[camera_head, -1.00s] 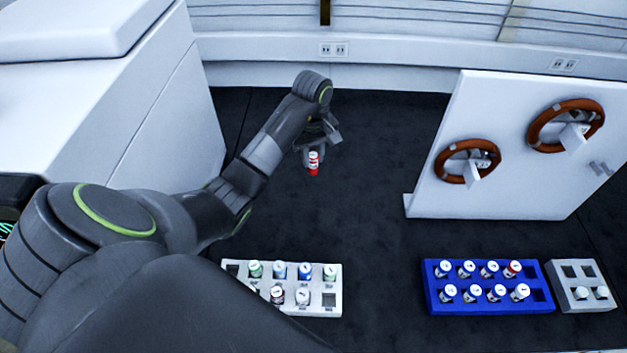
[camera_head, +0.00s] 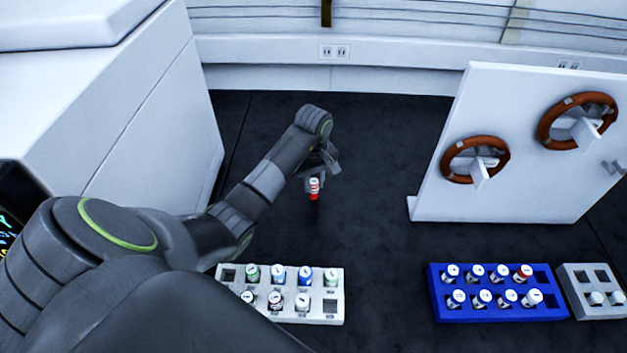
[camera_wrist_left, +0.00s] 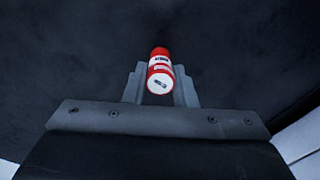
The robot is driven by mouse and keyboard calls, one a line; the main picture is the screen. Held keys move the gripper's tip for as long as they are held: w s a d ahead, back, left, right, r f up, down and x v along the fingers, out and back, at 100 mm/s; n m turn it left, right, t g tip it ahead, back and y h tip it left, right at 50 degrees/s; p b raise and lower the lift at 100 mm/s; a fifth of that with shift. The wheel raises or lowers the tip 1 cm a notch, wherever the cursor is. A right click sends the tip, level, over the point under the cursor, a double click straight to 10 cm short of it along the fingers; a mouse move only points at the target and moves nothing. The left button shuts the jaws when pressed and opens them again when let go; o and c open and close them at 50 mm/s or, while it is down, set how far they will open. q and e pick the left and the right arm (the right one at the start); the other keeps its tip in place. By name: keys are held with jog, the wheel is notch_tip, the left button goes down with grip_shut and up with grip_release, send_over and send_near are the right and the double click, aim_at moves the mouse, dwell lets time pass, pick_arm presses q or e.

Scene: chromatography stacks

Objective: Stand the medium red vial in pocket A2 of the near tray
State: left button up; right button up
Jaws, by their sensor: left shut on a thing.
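A red vial (camera_head: 314,189) with a white label and white cap hangs upright in my left gripper (camera_head: 317,178), which is shut on it above the dark floor area. In the left wrist view the vial (camera_wrist_left: 160,72) sits between the two fingers of the left gripper (camera_wrist_left: 160,88), its cap towards the camera. The white tray (camera_head: 337,309) stands nearer, below the gripper in the picture. It holds several capped vials in two rows, with empty pockets at its far left corner and its near right corner. My arm hides its near left part. My right gripper is not in view.
A blue rack (camera_head: 441,312) with several vials stands at the right, beside a small grey rack (camera_head: 574,309) with two vials. Behind them is a white panel (camera_head: 470,207) with two brown wheels. The dark surface between gripper and white tray is clear.

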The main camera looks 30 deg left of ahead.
pick_arm(q)
jog(key=shift+f, duration=0.2)
jog(key=o, duration=1)
jog(key=shift+r, duration=0.1)
jog(key=shift+c, duration=0.2)
jog(key=shift+r, duration=0.1)
